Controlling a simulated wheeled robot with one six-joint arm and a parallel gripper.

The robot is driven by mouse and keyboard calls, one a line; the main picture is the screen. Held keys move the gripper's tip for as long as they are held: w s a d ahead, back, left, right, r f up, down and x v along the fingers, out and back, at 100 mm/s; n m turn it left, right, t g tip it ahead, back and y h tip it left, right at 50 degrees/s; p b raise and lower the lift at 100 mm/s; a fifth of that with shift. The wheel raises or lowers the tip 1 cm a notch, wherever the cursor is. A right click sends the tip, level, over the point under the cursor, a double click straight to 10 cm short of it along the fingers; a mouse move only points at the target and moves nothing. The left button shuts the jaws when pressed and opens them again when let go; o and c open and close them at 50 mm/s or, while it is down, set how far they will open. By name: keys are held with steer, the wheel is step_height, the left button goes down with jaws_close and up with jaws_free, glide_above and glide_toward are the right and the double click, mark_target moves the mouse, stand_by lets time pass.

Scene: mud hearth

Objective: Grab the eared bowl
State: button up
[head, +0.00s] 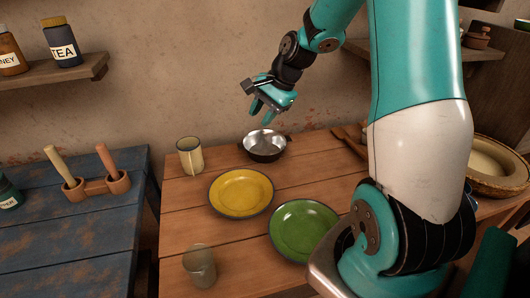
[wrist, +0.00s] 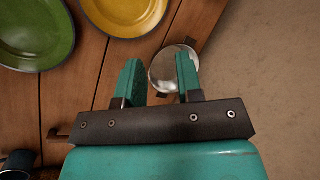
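The eared bowl (head: 264,146) is a small shiny metal bowl with dark ears at its rim. It stands upright near the back edge of the wooden table, by the wall. My gripper (head: 262,112) is above it, apart from it, with its fingers pointing down and parted. In the wrist view the bowl (wrist: 165,72) lies beyond the open fingers of my gripper (wrist: 157,64). The right finger overlaps the bowl's right part, and the left finger is off to its left. Nothing is held.
A yellow plate (head: 241,193) and a green plate (head: 303,228) lie in front of the bowl. A wooden item (head: 350,139) lies to the right. The wall is close behind.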

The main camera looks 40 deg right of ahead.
steer(key=d+f+m+t, duration=0.1)
steer(key=d+f+m, duration=0.6)
steer(key=d, duration=0.6)
glide_above(271, 155)
steer(key=s+d, duration=0.2)
step_height(271, 155, down, 9)
steer(key=shift+h, duration=0.4)
steer(key=p+x, duration=0.1)
steer(key=x, duration=0.2)
steer(key=p+x, duration=0.1)
steer(key=x, duration=0.2)
steer(key=shift+a+f, duration=0.2)
steer(key=shift+f, duration=0.2)
jaws_close()
